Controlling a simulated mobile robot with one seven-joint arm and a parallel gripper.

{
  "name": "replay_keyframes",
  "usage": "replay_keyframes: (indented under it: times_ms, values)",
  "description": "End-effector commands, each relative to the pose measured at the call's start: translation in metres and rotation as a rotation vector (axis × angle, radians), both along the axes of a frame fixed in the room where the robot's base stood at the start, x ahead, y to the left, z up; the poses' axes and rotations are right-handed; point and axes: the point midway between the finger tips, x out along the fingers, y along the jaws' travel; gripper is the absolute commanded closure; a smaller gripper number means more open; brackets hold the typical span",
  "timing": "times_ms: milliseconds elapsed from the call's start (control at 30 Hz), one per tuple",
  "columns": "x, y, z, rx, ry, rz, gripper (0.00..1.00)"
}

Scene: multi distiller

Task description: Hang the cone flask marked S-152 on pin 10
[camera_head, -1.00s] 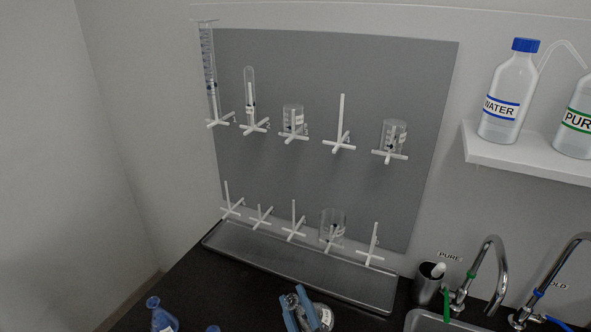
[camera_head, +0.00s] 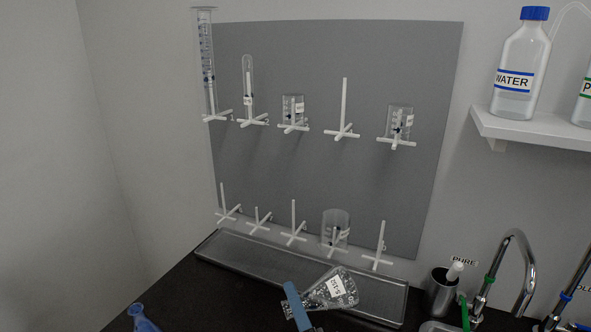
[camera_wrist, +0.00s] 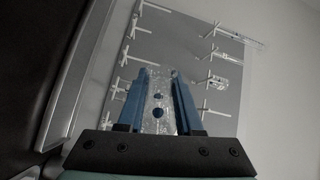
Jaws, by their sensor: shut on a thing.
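The clear cone flask (camera_head: 330,291) has a white label that seems to read S-152. It lies tilted in the air in front of the drip tray, wide base to the upper right and neck to the lower left. My gripper (camera_head: 298,300) is shut on its neck end. In the wrist view the blue jaws of my gripper (camera_wrist: 159,95) stand either side of the clear flask glass (camera_wrist: 158,112). Pin 10 (camera_head: 380,240), taken as the rightmost bottom-row pin, is bare, above and right of the flask. Its number is not readable.
The grey pegboard (camera_head: 300,160) carries glassware on several top pins and a beaker (camera_head: 336,225) beside pin 10. The metal drip tray (camera_head: 245,257) runs below. A dark cup (camera_head: 440,293) and tap (camera_head: 520,270) stand right. A blue-tinted flask (camera_head: 142,318) is lower left.

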Motion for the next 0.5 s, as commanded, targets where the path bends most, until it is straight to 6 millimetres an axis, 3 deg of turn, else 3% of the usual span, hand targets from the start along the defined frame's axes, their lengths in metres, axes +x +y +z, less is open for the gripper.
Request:
replay_keyframes:
  times_ms: [33, 300, 500]
  values:
    - [0.0002, -0.0004, -0.0085, -0.076, -0.03, -0.001, 1.0]
    - [0.0001, -0.0007, -0.0066, -0.467, -0.156, -0.003, 1.0]
    - [0.0, -0.0004, -0.0027, -0.577, -0.189, -0.002, 1.0]
